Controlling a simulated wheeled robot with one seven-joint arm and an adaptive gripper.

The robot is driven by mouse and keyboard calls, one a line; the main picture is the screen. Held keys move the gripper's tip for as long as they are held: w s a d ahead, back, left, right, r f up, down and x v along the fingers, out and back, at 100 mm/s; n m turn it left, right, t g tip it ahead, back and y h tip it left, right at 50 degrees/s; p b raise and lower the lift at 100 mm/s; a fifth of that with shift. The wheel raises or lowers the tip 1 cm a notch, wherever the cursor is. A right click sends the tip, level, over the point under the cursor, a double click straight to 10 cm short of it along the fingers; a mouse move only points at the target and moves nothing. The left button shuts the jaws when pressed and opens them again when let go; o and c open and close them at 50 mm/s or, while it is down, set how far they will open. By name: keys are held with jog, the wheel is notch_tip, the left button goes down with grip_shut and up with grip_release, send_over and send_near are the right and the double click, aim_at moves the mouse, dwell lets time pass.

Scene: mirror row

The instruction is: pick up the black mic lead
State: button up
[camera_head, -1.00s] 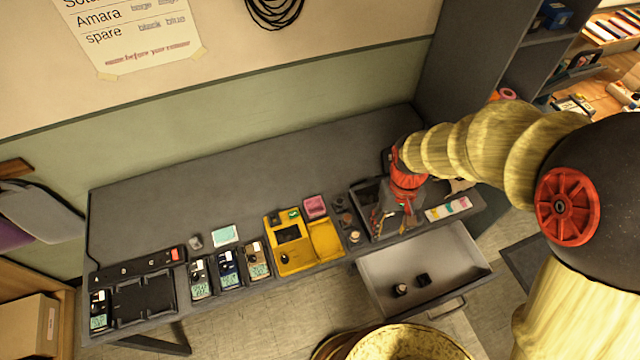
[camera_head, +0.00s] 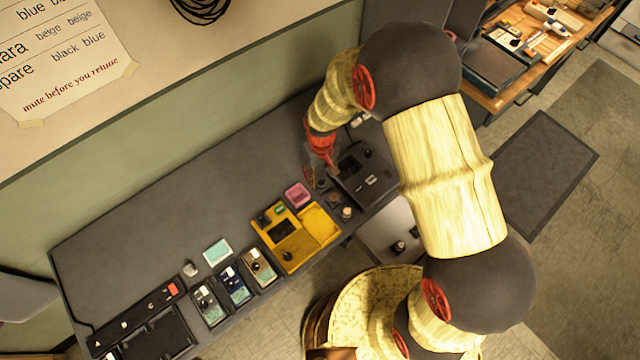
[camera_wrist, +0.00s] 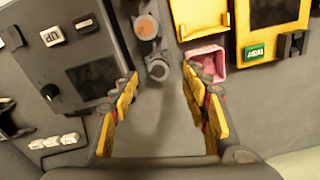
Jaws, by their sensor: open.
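A coil of black cable (camera_head: 202,8) hangs on the wall at the top edge of the head view. I cannot tell whether it is the black mic lead, and no other loose lead is clear. My gripper (camera_wrist: 160,82) is open and empty, pointing at the grey bench (camera_head: 160,200). In the head view it (camera_head: 318,175) is low by the left side of a dark box (camera_head: 372,182) with a knob and a screen. The pink tray (camera_wrist: 207,62) lies just beyond its right finger in the wrist view.
A yellow tester (camera_head: 318,224) and several small packs (camera_head: 236,287) line the bench front. Two small round parts sit beyond my fingers, one with an orange top (camera_wrist: 147,27). A drawer (camera_head: 378,238) stands open below. The bench's back strip is clear.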

aim_at(321, 183)
jog(key=f, duration=0.5)
jog(key=shift+w, duration=0.2)
jog(key=shift+c, duration=0.3)
jog(key=c, duration=1)
